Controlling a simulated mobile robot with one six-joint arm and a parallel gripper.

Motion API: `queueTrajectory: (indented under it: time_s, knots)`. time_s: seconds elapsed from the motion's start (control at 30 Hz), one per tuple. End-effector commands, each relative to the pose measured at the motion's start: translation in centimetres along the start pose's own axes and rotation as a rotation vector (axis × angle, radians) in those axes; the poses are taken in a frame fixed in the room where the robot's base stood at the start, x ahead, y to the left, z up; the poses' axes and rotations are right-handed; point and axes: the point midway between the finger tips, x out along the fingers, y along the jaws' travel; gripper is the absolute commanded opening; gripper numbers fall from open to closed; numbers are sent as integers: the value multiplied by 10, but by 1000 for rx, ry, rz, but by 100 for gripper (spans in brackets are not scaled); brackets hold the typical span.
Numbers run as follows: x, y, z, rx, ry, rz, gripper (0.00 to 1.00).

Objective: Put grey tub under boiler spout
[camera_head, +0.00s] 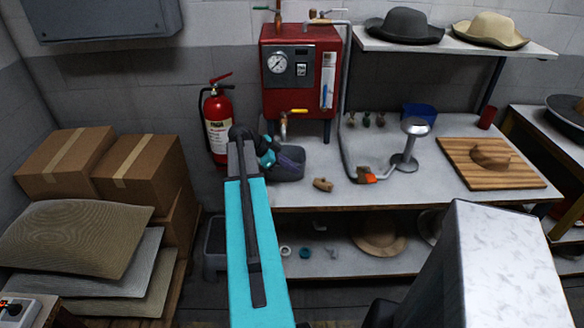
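The grey tub (291,165) is a small dark grey open container at the left end of the workbench, in front of the boiler. The red boiler (300,85) has a pressure gauge and a sight glass. Its brass spout (284,128) hangs from the lower left front, with a yellow handle beside it. The tub shows just below and in front of the spout in the picture; I cannot tell if it is directly under it. My gripper (270,157) is at the tub's left side, partly hidden by my teal arm. Its fingers are too small to read, and contact is unclear.
The workbench (320,195) also bears a steam hose with an orange end (367,175), a metal stand (412,140), a blue container (418,112) and a wooden board (490,163). A fire extinguisher (218,122) stands left of the boiler. Boxes (140,170) and sacks fill the left.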

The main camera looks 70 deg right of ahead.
Motion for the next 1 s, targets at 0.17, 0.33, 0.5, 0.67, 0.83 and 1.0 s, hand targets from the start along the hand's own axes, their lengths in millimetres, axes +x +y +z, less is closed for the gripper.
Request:
queueTrajectory:
  time_s: [0.17, 0.33, 0.5, 0.67, 0.83, 1.0]
  knots:
    - [0, 0, 0, 0, 0, 0, 0]
    - [2, 0, 1, 0, 0, 0, 7]
    - [2, 0, 1, 0, 0, 0, 21]
    - [2, 0, 1, 0, 0, 0, 21]
    - [0, 0, 0, 0, 0, 0, 21]
    - [-7, 0, 1, 0, 0, -1, 21]
